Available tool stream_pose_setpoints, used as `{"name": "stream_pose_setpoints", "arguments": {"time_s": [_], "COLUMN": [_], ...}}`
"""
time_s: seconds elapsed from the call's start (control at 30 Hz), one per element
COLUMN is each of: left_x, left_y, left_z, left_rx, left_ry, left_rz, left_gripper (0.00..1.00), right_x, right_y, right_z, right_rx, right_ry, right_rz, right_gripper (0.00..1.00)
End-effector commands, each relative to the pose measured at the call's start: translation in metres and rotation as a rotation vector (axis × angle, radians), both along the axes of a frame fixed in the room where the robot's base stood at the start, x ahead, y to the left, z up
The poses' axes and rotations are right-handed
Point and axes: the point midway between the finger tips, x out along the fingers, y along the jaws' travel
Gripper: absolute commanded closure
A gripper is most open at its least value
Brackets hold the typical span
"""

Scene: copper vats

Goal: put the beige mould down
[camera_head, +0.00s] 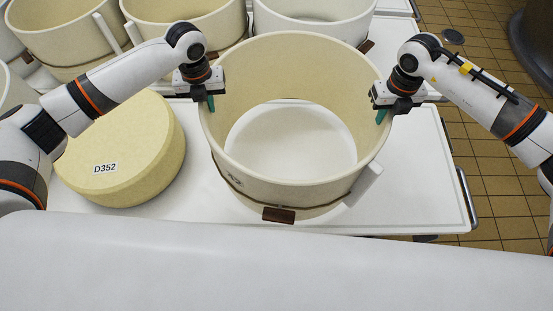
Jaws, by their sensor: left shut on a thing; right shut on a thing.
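The beige mould (297,190) is a large open ring in the middle of the view, with a dark cord around its lower part and a brown block at its front. The white table surface shows through it. My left gripper (210,100) is shut on its left rim. My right gripper (382,114) is shut on its right rim. The mould looks upright and level. I cannot tell whether its bottom edge touches the white table (420,190).
A yellow cheese wheel (125,150) labelled D352 lies on the table, left of the mould. More moulds (60,35) stand behind, including a white one (315,18). Tiled floor (500,160) lies to the right. A white surface (250,265) crosses the foreground.

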Motion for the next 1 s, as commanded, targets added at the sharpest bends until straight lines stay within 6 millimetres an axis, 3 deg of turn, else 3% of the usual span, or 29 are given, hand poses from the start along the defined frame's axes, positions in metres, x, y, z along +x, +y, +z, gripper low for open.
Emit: {"name": "stream_pose_setpoints", "arguments": {"time_s": [0.47, 1.0], "left_x": [0.002, 0.002], "left_y": [0.003, 0.003], "left_z": [0.0, -0.026], "left_rx": [0.004, 0.004], "left_ry": [-0.004, -0.004], "left_rz": [0.006, 0.006], "left_gripper": [1.0, 1.0], "right_x": [0.0, 0.0], "right_y": [-0.003, -0.003], "right_z": [-0.001, -0.027], "right_rx": [-0.006, -0.006], "right_ry": [0.0, 0.0], "right_rz": [-0.002, -0.002], "right_gripper": [1.0, 1.0]}}
